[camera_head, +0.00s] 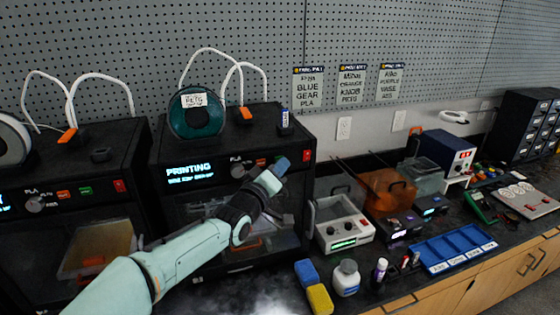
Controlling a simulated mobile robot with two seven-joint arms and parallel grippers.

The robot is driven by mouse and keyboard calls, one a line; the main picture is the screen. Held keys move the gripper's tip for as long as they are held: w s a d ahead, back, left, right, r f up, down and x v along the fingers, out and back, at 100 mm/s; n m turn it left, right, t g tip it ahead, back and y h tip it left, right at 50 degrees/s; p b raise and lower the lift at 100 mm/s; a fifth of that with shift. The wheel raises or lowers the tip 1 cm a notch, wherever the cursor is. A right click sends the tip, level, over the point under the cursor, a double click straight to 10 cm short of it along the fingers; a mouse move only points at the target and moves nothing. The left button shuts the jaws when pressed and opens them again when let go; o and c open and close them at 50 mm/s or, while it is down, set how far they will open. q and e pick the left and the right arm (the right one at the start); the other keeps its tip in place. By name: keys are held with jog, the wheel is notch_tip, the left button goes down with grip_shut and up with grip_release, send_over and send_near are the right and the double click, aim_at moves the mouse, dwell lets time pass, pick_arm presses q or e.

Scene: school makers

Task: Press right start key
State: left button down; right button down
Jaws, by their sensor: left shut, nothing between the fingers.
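The right printer (160,160) is a black box with a lit display (188,170) reading "PRINTING". Its front panel has a knob (237,170), an orange key (261,162) and a red switch (306,155). The left printer (130,155) shows orange (64,194) and green (85,190) keys. My right gripper is not in view.
A teal spool (195,118) stands on the right printer. To its right on the dark bench are a white-fronted device (343,232), an orange-brown bin (388,190), a blue tray (452,248), a white jar (346,279) and blue and yellow blocks (319,299). A pegboard wall stands behind.

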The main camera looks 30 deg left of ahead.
pick_arm(q)
jog(key=shift+s+d+b, duration=0.4)
jog(key=shift+d+b, duration=0.05)
jog(key=shift+b, duration=0.15)
jog(key=s+d+b, duration=0.2)
jog(key=s+d, duration=0.2)
jog(key=shift+d+b, duration=0.3)
jog(key=shift+b, duration=0.1)
jog(key=shift+w, duration=0.1)
dwell(0.7)
